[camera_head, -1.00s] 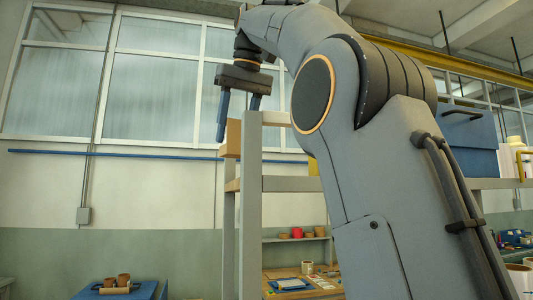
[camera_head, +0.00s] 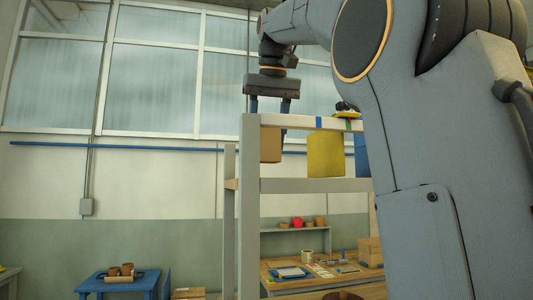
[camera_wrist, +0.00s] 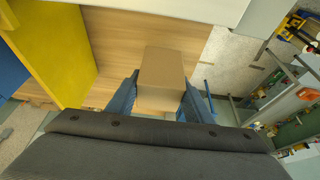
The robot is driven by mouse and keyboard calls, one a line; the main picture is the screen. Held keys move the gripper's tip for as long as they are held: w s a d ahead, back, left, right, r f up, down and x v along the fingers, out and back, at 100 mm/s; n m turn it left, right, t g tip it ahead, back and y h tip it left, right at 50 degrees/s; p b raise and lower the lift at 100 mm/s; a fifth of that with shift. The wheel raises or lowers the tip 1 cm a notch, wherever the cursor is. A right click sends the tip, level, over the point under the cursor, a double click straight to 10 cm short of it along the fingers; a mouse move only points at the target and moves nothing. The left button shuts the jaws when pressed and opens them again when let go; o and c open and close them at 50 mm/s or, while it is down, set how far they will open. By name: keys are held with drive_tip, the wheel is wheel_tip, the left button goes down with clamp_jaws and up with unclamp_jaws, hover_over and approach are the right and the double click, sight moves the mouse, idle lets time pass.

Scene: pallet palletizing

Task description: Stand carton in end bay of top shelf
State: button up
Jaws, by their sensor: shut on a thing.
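A brown carton (camera_head: 270,147) is in the end bay of the shelf rack's top level, just right of the grey end post (camera_head: 249,205). My gripper (camera_head: 269,108) comes down from above with its blue fingers on either side of it. In the wrist view the carton (camera_wrist: 164,70) is held between the two fingers (camera_wrist: 159,96), over the wooden top shelf board (camera_wrist: 118,35). The board's front edge (camera_head: 315,185) shows below the carton in the head view. The front rail hides part of the carton and fingers.
A yellow upright item (camera_head: 325,154) stands on the same shelf to the right, with a blue one (camera_head: 362,153) beyond it. The top rail (camera_head: 310,122) runs across the front. A blue table (camera_head: 122,282) with small brown objects stands at the lower left.

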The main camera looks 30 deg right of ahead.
sight(267, 152)
drive_tip(key=shift+f, duration=1.8)
drive_tip(key=shift+f, duration=0.1)
drive_tip(key=o, duration=1.1)
drive_tip(key=shift+s+r, duration=0.15)
drive_tip(key=shift+r, duration=0.4)
drive_tip(key=v, duration=1.1)
drive_tip(key=shift+s+a, duration=0.1)
drive_tip(key=shift+a, duration=0.05)
